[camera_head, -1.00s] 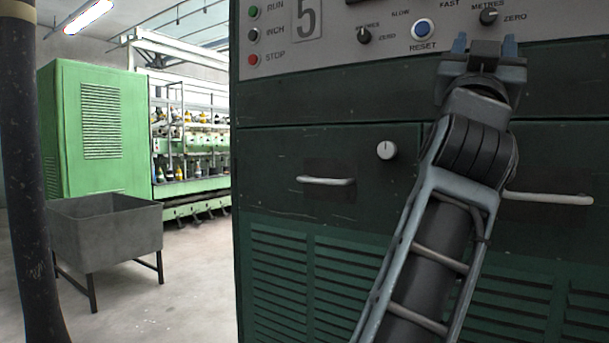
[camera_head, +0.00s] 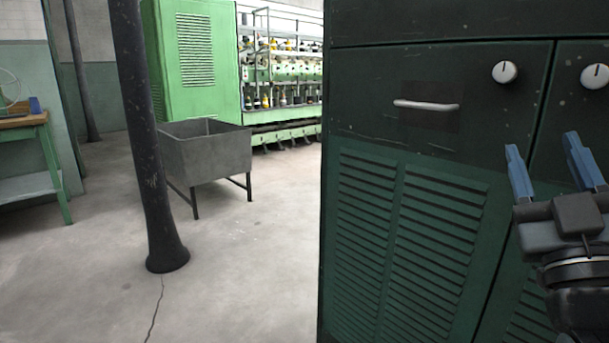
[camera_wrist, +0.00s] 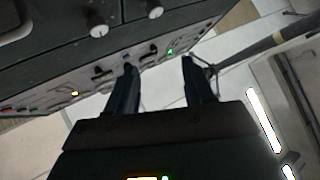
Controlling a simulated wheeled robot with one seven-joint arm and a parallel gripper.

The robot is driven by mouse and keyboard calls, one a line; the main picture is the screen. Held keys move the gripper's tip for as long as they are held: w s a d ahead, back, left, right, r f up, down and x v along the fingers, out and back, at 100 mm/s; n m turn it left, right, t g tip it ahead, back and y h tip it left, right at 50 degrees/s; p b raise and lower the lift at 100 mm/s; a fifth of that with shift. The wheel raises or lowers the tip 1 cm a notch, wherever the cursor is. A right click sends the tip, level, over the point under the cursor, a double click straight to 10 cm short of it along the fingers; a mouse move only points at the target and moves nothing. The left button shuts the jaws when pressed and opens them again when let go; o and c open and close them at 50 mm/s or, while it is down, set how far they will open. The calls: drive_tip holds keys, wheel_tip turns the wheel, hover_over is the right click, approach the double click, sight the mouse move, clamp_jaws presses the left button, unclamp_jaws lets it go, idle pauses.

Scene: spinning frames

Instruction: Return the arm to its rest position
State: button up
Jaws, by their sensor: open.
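My gripper (camera_head: 543,158) is at the right edge of the head view, its two blue fingers pointing up and spread apart. It is open, with nothing between the fingers. It stands in front of the dark green machine cabinet (camera_head: 430,95); I cannot tell the exact gap. In the wrist view the fingers (camera_wrist: 160,80) are also apart and empty, with the cabinet's control panel (camera_wrist: 75,92) beyond them, seen tilted. Most of my arm is outside the head view.
A dark pillar (camera_head: 147,150) stands on the left. Behind it are a grey bin on legs (camera_head: 215,155), a green spinning frame (camera_head: 195,60) and a workbench (camera_head: 25,122). The cabinet has a handle (camera_head: 426,105) and knobs (camera_head: 505,72). The floor (camera_head: 250,270) between pillar and cabinet is clear.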

drive_tip(key=s+a+f+n+g+y, duration=0.1)
drive_tip(key=s+a+f+g+y, duration=0.15)
drive_tip(key=s+f, duration=0.8)
drive_tip(key=s+a+f+g+y, duration=0.3)
drive_tip(key=s+f, duration=0.4)
drive_tip(key=f, duration=0.7)
drive_tip(key=s+a+f+m+g, duration=0.1)
drive_tip(key=s+f+m+g, duration=0.15)
drive_tip(key=s, duration=0.65)
drive_tip(key=s+a+f+m+g, duration=0.2)
drive_tip(key=s+f, duration=0.1)
drive_tip(key=s, duration=0.6)
wheel_tip(320, 180, up, 16)
drive_tip(key=p, duration=1.6)
drive_tip(key=shift+w+g, duration=0.15)
drive_tip(key=shift+g, duration=0.15)
